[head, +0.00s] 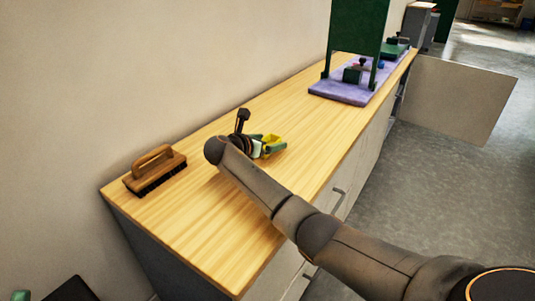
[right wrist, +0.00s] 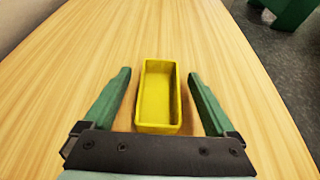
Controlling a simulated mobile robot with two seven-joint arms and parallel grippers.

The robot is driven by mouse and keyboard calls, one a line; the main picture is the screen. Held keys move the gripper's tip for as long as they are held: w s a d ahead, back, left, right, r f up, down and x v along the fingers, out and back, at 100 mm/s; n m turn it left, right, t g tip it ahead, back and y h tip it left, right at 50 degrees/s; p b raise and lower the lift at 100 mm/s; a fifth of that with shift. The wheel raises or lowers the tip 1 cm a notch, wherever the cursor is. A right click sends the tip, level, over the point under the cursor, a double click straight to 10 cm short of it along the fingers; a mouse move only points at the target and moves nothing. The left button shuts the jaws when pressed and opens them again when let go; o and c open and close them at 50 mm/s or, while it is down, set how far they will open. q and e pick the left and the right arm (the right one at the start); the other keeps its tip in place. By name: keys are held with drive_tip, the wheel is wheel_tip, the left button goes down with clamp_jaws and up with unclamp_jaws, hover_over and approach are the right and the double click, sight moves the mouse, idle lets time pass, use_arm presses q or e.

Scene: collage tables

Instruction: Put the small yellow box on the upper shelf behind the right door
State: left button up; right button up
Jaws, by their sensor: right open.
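The small yellow box (head: 273,139) is on the wooden counter top. In the right wrist view, the open-topped yellow box (right wrist: 158,98) appears empty. My right gripper (head: 268,148) is low over the counter at the box. In the right wrist view, the open right gripper (right wrist: 159,90) has a green finger on each side of the box, with a gap at both sides. An open pale cabinet door (head: 460,98) stands out over the floor at the far end. The upper shelf is not visible. A green piece at the head view's bottom left may be my left gripper, mostly cut off.
A wooden brush (head: 155,172) lies at the counter's near left. A green stand (head: 357,28) on a purple mat (head: 340,92) occupies the far part. Closed cabinet fronts with handles (head: 338,197) run below the counter. The grey floor (head: 425,170) at right is clear.

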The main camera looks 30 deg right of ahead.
drive_tip(key=shift+w+d+f, duration=0.1)
drive_tip(key=shift+w+d, duration=0.05)
drive_tip(key=shift+d, duration=0.2)
drive_tip(key=shift+c, duration=0.2)
clamp_jaws()
idle(0.4)
